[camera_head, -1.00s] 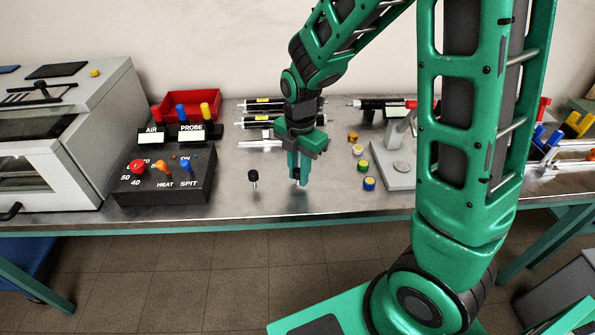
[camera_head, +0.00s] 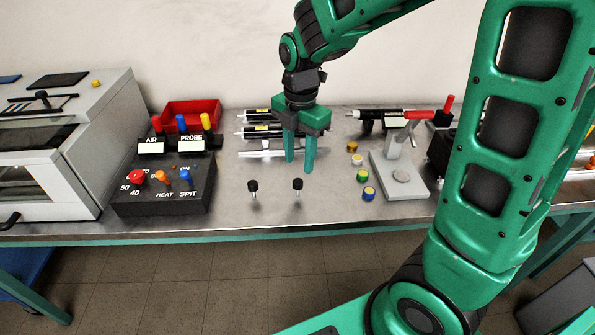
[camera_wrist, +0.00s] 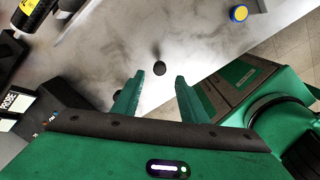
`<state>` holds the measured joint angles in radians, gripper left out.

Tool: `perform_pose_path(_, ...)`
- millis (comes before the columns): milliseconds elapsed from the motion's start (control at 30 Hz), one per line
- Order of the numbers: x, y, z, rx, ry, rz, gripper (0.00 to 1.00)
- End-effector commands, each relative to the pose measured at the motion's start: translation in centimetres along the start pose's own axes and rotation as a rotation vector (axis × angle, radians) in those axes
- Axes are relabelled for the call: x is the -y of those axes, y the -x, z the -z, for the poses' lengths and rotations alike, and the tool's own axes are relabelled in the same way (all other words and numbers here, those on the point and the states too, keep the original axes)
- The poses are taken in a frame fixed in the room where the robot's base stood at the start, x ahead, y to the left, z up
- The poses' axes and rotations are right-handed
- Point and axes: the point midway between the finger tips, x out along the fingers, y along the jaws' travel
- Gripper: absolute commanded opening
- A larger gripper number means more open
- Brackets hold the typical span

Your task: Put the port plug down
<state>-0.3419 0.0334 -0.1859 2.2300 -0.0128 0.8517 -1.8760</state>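Two small black plugs stand upright on the metal bench near its front edge in the head view, a left plug (camera_head: 252,187) and a right plug (camera_head: 297,185). My gripper (camera_head: 300,166) is open and empty, pointing down above and slightly behind the right plug. In the wrist view the open fingers (camera_wrist: 158,80) show with a gap between them, and one black plug (camera_wrist: 159,68) stands on the bench just beyond the fingertips, apart from them.
A black control box (camera_head: 165,190) with coloured knobs stands to the left. A red tray (camera_head: 190,114), black syringe-like tubes (camera_head: 262,132) and a grey stand (camera_head: 400,175) are around. Several coloured caps (camera_head: 368,193) lie to the right. The bench between plugs and caps is clear.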

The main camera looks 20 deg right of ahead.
Motion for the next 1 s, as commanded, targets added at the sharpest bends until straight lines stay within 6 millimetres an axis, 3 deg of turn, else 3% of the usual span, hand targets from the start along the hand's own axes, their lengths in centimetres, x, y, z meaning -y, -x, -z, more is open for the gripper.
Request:
perform_pose_path(200, 0.0, 2.6, 0.0, 0.0, 0.001, 0.0, 0.39)
perform_pose_path(567, 0.8, 3.4, -0.5, 0.0, -0.066, 0.001, 0.39)
perform_pose_path(767, 6.1, 4.3, -3.5, 0.004, -0.517, 0.001, 0.39)
perform_pose_path(1000, 14.8, 5.0, -6.1, 0.009, -1.269, 0.004, 0.39)
